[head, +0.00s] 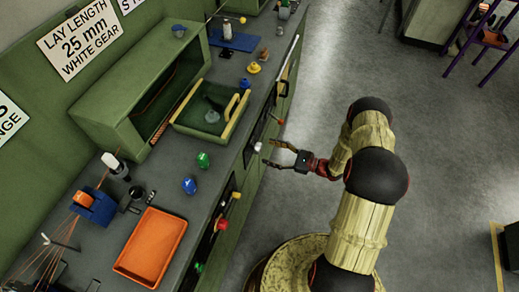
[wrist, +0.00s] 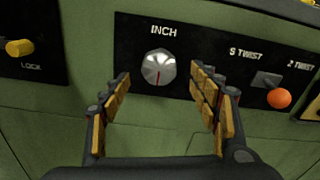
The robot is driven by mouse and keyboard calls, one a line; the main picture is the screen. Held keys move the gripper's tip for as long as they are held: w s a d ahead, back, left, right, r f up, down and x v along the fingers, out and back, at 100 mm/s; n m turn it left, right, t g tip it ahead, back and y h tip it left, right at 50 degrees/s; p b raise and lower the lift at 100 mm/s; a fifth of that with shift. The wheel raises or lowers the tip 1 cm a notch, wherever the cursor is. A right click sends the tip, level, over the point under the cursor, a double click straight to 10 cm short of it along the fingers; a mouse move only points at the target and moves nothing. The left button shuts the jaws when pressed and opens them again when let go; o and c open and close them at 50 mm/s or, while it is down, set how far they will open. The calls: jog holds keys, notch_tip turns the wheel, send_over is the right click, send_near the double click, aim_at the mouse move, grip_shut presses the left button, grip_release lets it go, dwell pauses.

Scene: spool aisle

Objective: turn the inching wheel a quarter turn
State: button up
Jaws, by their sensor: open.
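The inching wheel (wrist: 159,68) is a small silver knob on a black panel under the label INCH in the wrist view. A red line on it points down. In the head view it shows as a small pale spot (head: 258,146) on the front of the bench. My gripper (wrist: 163,90) is open, with yellow-padded fingers on either side of the wheel as seen by the wrist camera. A gap of panel shows between the wheel and each finger. In the head view my gripper (head: 272,153) reaches left toward the bench front, empty.
An orange knob (wrist: 279,98) on a lever labelled S TWIST and Z TWIST sits right of the wheel. A yellow LOCK knob (wrist: 19,47) is at left. Above, the bench holds an orange tray (head: 151,246) and a green drawer (head: 210,108). The grey floor (head: 320,95) beside the bench is clear.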

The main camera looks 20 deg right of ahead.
aim_at(261, 150)
jog(key=shift+b+x, duration=0.45)
jog(key=shift+x, duration=2.2)
jog(key=c, duration=0.3)
jog(key=c, duration=0.8)
jog(key=shift+c, duration=0.4)
jog(key=shift+m, duration=0.3)
jog(key=m+p, duration=0.1)
jog(key=m, duration=0.2)
jog(key=shift+m, duration=0.3)
jog(key=m+p, duration=0.1)
jog(key=m, duration=0.4)
jog(key=shift+s+m, duration=0.1)
jog(key=shift+m, duration=0.2)
jog(key=m, duration=0.4)
jog(key=shift+r+p, duration=0.1)
jog(key=shift+p, duration=0.3)
jog(key=m, duration=0.5)
jog(key=shift+p, duration=0.3)
